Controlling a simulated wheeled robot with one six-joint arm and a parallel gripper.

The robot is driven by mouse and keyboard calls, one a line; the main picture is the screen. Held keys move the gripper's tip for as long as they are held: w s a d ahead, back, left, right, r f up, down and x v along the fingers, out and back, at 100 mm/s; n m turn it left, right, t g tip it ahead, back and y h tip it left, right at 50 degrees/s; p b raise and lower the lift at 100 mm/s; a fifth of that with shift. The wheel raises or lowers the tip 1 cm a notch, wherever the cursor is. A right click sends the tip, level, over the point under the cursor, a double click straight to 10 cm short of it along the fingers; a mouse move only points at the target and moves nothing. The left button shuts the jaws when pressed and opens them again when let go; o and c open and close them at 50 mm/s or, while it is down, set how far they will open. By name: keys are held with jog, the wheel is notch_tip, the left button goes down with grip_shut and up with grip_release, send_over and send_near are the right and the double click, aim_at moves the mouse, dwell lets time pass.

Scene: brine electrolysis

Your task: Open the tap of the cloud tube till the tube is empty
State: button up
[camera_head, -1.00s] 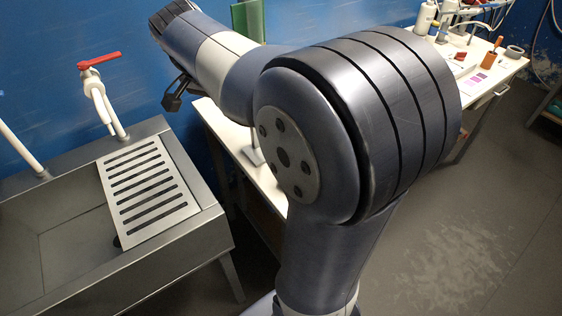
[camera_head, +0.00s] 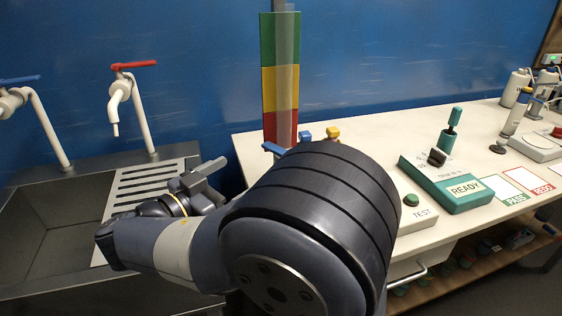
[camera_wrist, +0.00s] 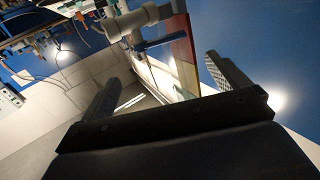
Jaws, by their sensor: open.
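The cloud tube (camera_head: 287,75) is a clear upright tube in front of a green, yellow and red backboard (camera_head: 267,90) at the back of the bench. Its tap has a blue handle (camera_head: 274,148), partly hidden behind my arm. In the wrist view the blue handle (camera_wrist: 152,43) shows beside a pale grey fitting, ahead of my fingers and apart from them. My gripper (camera_head: 212,178) is open and empty, left of the tap over the sink side; it also shows in the wrist view (camera_wrist: 160,70). The tube's contents cannot be made out.
A sink with a slotted drainboard (camera_head: 150,180) and a red-handled faucet (camera_head: 135,100) is at the left. The white bench (camera_head: 375,140) holds a yellow-topped item (camera_head: 333,134), a TEST button box (camera_head: 415,213) and a teal READY device (camera_head: 445,185) to the right.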

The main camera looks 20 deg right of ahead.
aim_at(277, 153)
jog(key=shift+o, duration=0.3)
jog(key=p+x, duration=0.1)
jog(key=x, duration=0.9)
jog(key=shift+d, duration=0.2)
jog(key=shift+c, duration=0.2)
jog(key=c, duration=1.1)
